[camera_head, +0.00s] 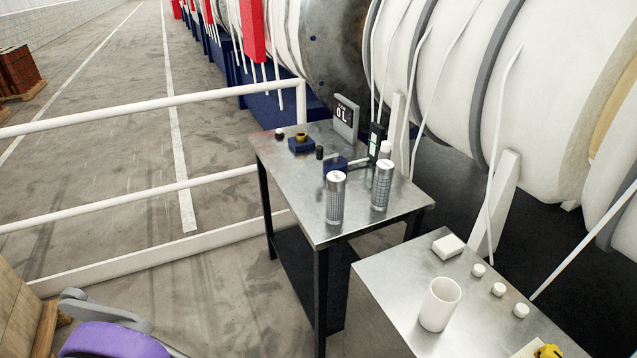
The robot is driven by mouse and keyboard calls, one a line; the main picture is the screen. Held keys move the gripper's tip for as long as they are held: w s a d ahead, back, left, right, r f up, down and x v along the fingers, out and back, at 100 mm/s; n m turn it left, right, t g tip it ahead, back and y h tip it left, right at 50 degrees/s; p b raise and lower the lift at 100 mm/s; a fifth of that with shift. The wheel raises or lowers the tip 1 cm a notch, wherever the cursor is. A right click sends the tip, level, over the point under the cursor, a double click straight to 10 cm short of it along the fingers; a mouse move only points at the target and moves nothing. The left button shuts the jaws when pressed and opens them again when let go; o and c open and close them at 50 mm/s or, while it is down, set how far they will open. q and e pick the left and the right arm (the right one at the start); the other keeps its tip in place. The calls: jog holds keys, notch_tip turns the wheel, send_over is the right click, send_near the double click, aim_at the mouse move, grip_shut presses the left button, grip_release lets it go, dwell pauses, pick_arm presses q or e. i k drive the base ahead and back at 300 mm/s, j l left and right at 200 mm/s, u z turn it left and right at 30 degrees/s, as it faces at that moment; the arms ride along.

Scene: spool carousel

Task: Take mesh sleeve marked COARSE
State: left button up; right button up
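Two upright mesh cylinders with white tops stand side by side near the front right of the metal table (300,205). The left mesh sleeve (335,203) has a closely lined surface. The right mesh sleeve (381,188) shows a squarer grid. Dark marks show on their tops, but they are too small to read, so I cannot tell which is marked COARSE.
On the table stand a display (346,117), a dark blue block with a brass part (301,143) and a handheld meter (376,142). A nearer metal bench (385,295) holds a white cup (439,304). A white railing (150,103) runs behind and left. A purple-and-grey object (110,340) is bottom left.

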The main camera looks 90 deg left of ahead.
aim_at(384, 169)
jog(key=u, duration=2.7)
jog(key=i+j, duration=0.4)
jog(key=j, duration=0.2)
